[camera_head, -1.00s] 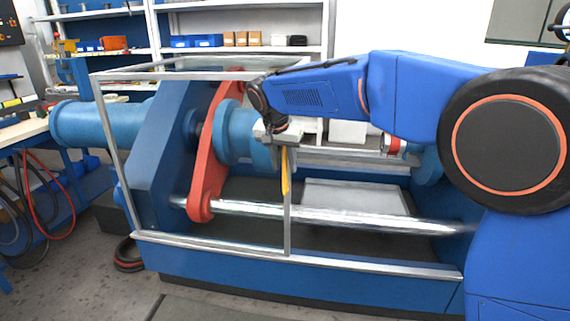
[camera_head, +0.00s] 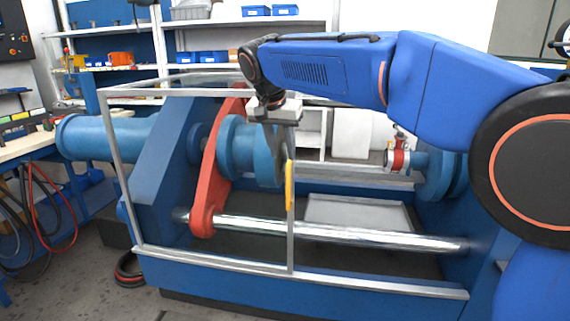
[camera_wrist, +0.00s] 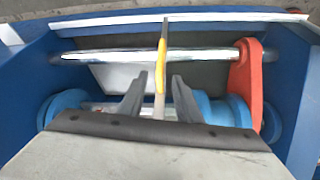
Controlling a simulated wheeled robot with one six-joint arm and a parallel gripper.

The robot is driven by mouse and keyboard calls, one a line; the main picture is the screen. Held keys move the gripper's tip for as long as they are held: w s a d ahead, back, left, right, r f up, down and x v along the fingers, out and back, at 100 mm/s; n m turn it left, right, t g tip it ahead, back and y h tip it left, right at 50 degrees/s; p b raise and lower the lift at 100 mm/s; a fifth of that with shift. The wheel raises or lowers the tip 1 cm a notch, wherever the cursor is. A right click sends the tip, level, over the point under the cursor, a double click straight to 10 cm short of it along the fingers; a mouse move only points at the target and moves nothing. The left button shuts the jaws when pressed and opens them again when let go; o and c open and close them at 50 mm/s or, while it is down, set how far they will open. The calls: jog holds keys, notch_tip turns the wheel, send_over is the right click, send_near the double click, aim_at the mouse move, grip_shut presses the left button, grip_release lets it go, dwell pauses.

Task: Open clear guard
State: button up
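The clear guard (camera_head: 119,150) is a see-through panel in a thin grey metal frame. It stands upright over the front left part of the blue machine, and the right part is uncovered. Its yellow handle (camera_head: 289,186) is on the frame's right upright. My gripper (camera_head: 281,172) is above and beside the handle in the head view. In the wrist view my gripper (camera_wrist: 159,76) is open, with the yellow handle (camera_wrist: 160,66) between the finger lines and gaps on both sides. Contact with the handle does not show.
A red lever (camera_head: 210,175) and a blue flanged cylinder (camera_head: 240,150) are behind the guard. A shiny rod (camera_head: 340,232) runs across the machine. A red valve piece (camera_head: 398,160) sits at the right. A workbench (camera_head: 22,147) with hoses stands at the left.

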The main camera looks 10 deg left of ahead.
jog(key=shift+v, duration=2.5)
